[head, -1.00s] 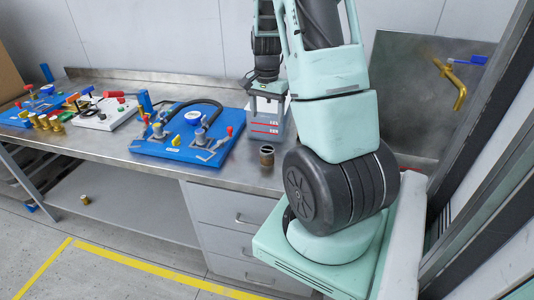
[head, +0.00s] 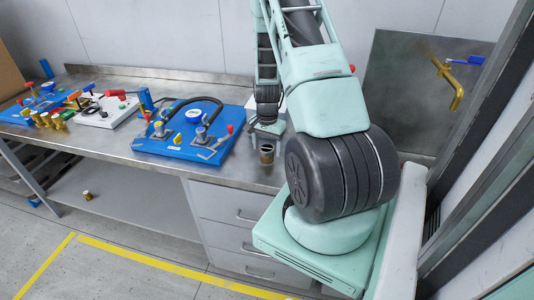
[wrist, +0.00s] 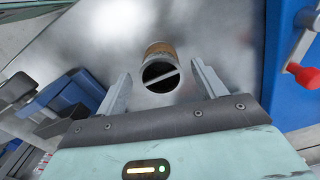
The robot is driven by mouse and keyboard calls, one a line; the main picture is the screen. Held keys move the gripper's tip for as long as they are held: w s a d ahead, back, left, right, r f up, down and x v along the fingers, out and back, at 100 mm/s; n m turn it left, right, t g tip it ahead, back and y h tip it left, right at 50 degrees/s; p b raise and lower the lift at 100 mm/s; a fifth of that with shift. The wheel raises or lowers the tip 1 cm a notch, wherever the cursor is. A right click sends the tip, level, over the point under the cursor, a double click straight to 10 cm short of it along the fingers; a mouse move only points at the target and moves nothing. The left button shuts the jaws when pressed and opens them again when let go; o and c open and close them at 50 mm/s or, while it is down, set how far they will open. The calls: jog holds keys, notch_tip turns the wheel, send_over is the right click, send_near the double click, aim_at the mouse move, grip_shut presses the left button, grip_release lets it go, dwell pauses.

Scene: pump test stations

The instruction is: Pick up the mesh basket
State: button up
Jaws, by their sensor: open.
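The mesh basket (head: 267,153) is a small brownish cylinder standing on the metal bench near its front edge, right of the blue pump board. In the wrist view the basket (wrist: 159,66) shows its dark open top with a pale bar across it. My gripper (head: 268,132) is just above and behind it in the head view. In the wrist view my gripper (wrist: 161,70) is open, one finger on each side of the basket with gaps at both sides. The fingertips are mostly hidden in the head view, and their height relative to the rim is unclear.
The blue pump board (head: 188,133) with a red-knobbed lever lies close to my gripper. A white board (head: 103,110) and several brass fittings (head: 48,119) are farther left. A brass tap (head: 453,82) is on the panel at right. Bench surface around the basket is bare.

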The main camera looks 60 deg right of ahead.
aim_at(267, 148)
jog(key=shift+w+f+p, duration=0.1)
jog(key=shift+f+p, duration=0.4)
jog(key=shift+f, duration=1.3)
jog(key=c, duration=1.1)
jog(key=shift+r, duration=0.2)
